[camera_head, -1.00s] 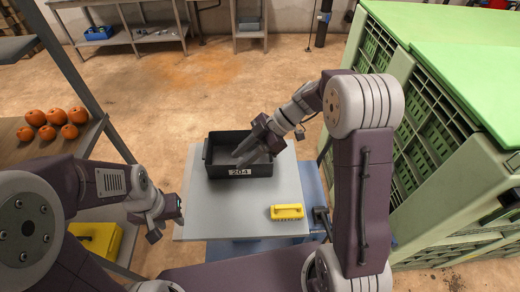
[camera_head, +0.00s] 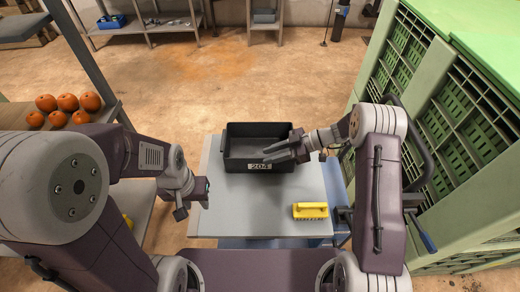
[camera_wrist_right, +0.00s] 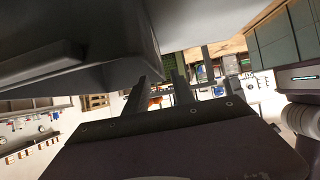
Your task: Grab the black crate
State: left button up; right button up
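The black crate (camera_head: 236,165) stands upright on a light grey tabletop (camera_head: 240,215). Its front wall carries a white label reading 204, and its inside looks empty. My right gripper (camera_head: 272,153) is at the crate's right front part, with its fingers apart and pointing left. In the right wrist view the two fingers (camera_wrist_right: 160,92) have a gap between them, and the dark crate wall (camera_wrist_right: 110,45) is close above and left of them. I cannot tell whether they touch it. My left gripper (camera_head: 193,200) is at the table's left edge, away from the crate; its finger opening is unclear.
Large green crates (camera_head: 455,130) stand to the right. A shelf with orange fruits (camera_head: 68,103) is on the left. Shelving (camera_head: 150,22) stands at the back, with open floor before it.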

aim_at(260, 159)
jog(key=x, duration=0.4)
jog(key=shift+a+f, duration=0.2)
jog(key=shift+a, duration=0.05)
grip_shut()
dwell(1.1)
